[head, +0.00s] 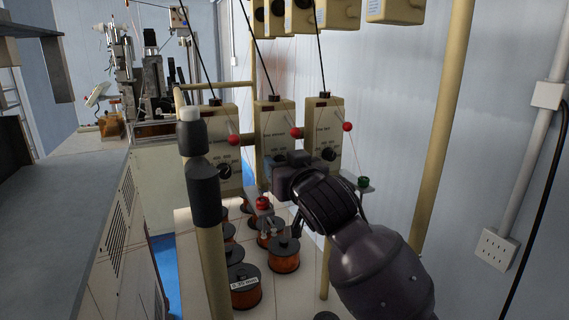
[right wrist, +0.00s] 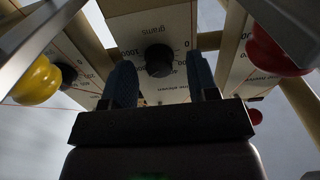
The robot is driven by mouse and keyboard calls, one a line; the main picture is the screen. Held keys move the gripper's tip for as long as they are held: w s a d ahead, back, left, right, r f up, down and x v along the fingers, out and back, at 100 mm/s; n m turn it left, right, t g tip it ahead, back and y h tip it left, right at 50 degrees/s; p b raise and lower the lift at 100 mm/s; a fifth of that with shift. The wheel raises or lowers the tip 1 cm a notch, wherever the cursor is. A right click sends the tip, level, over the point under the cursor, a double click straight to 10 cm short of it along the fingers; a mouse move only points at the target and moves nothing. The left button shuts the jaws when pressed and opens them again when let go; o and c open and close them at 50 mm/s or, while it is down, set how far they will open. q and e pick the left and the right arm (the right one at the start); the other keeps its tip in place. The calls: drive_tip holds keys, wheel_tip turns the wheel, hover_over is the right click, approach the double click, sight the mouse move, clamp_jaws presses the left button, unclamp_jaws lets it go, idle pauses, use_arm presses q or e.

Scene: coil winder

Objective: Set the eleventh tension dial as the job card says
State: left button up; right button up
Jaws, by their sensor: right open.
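Three cream tension boxes stand in a row in the head view: left (head: 216,125), middle (head: 273,115) and right (head: 325,118). Black dials show on the left box (head: 224,171) and the right box (head: 328,154); my right gripper (head: 287,172) covers the lower face of the middle one. In the right wrist view my right gripper (right wrist: 161,82) is open, with blue-grey fingers either side of a black dial (right wrist: 159,60) on a white scale marked "grams". Whether they touch it, and the dial's exact setting, I cannot tell. I cannot make out a job card. My left gripper is out of view.
Copper wire spools (head: 284,256) stand on the pale surface below. A cream post (head: 213,240) rises in front, left of my right arm. Red balls (head: 347,127) hang at the boxes. More boxes hang above. A grey cabinet (head: 100,230) fills the left side.

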drive_tip(key=shift+c, duration=0.2)
drive_tip(key=c, duration=0.9)
drive_tip(key=shift+o, duration=0.2)
drive_tip(key=shift+n, duration=2.1)
drive_tip(key=o, duration=0.9)
drive_tip(key=b+v, duration=0.2)
drive_tip(key=v, duration=0.8)
drive_tip(key=shift+s+d, duration=0.15)
drive_tip(key=shift+s, duration=0.2)
